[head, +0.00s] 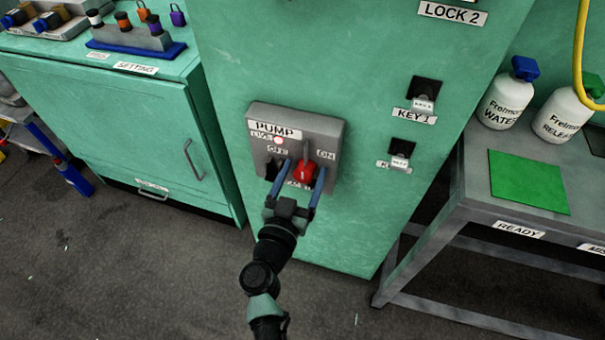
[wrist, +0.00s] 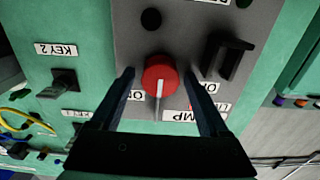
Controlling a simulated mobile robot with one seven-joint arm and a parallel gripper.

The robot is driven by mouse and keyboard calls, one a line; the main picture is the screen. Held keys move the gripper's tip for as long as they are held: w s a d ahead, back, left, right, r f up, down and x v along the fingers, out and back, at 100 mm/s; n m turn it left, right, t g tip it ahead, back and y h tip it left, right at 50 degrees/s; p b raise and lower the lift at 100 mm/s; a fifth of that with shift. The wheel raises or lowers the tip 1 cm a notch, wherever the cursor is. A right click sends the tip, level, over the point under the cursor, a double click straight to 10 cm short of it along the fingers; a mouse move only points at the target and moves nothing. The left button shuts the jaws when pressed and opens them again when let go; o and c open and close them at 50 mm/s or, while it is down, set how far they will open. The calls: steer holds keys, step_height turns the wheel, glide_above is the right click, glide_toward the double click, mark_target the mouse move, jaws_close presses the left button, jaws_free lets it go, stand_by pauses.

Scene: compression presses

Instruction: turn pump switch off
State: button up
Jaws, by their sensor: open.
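The grey pump switch box (head: 331,138) is on the front of the green cabinet, with a PUMP label and a lit LIVE lamp (head: 278,141). Its red knob (head: 304,174) sits below the OFF and ON labels. In the wrist view, which is upside down, the knob (wrist: 160,72) has a pale pointer directed toward the PUMP label, between ON and OFF. My gripper (head: 303,166) is open, with one finger on each side of the knob. The wrist view shows a gap between the knob and each finger (wrist: 159,72).
A dark block-like part (wrist: 224,56) stands out on the box beside the knob. Two key switches, KEY 1 (head: 424,97) and one below (head: 400,156), are to the right. A metal table (head: 478,181) with white bottles stands further right. Dark floor is clear below.

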jaws_close()
stand_by(1.4)
